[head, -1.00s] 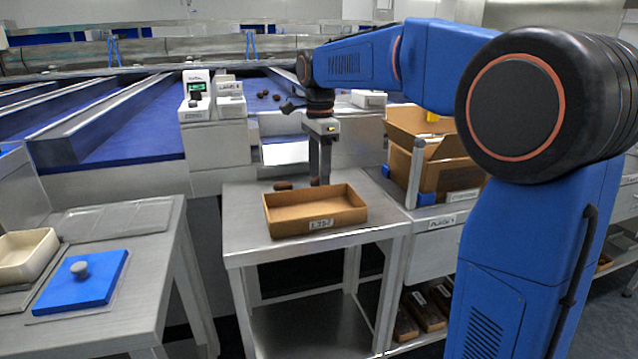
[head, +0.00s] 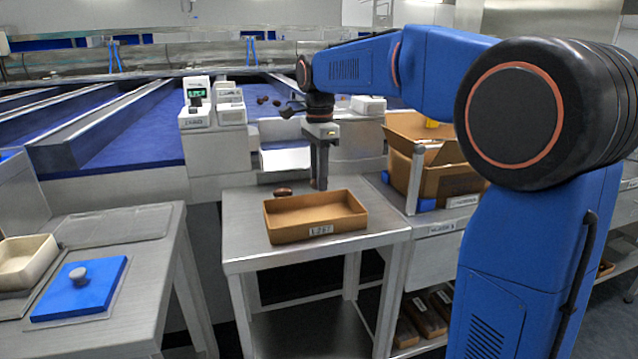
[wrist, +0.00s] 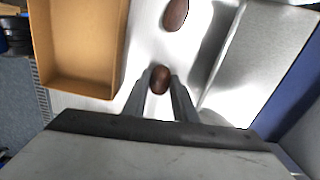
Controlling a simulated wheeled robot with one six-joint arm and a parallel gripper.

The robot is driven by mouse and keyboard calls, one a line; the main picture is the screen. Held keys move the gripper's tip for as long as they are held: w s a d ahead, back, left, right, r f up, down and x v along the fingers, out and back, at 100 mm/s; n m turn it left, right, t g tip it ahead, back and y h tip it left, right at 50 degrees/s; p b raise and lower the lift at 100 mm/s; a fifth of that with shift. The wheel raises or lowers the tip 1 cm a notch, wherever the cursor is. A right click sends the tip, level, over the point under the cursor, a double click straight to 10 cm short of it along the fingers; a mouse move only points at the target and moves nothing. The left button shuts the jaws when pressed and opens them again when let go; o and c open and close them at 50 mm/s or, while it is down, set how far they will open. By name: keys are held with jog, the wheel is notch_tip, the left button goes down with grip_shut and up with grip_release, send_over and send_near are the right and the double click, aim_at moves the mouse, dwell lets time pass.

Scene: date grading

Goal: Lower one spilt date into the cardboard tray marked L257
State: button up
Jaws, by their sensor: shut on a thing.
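The cardboard tray marked L257 (head: 318,230) stands on the steel table and looks empty. In the wrist view the tray (wrist: 48,70) is at the upper left. My gripper (head: 319,186) is just behind the tray, pointing down at the table. In the wrist view my gripper (wrist: 160,82) is shut on a dark brown date (wrist: 160,77) held between its fingertips. In the head view the tray and fingers hide this date. A second date (head: 283,192) lies on the table behind the tray; it also shows in the wrist view (wrist: 175,15), apart from the fingers.
A larger open cardboard box (head: 400,150) stands on the right, beside a metal post. A scale-like device (head: 197,103) stands behind on the left. A side table (head: 150,262) holds a blue lidded board (head: 85,290) and a cream tray (head: 28,250).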

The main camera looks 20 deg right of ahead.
notch_tip(320, 180, up, 8)
jog(key=shift+r, duration=0.1)
jog(key=shift+s+a+r, duration=0.1)
jog(key=shift+s+r, duration=0.05)
jog(key=shift+r, duration=0.15)
jog(key=s+a+r, duration=0.2)
jog(key=s+r, duration=0.2)
jog(key=s, duration=0.5)
jog(key=s+a+f, duration=0.3)
jog(key=s+f, duration=0.2)
jog(key=s, duration=0.3)
jog(key=shift+s, duration=0.25)
jog(key=shift+f, duration=0.1)
jog(key=shift+f, duration=1.75)
jog(key=shift+f, duration=0.75)
dwell(0.4)
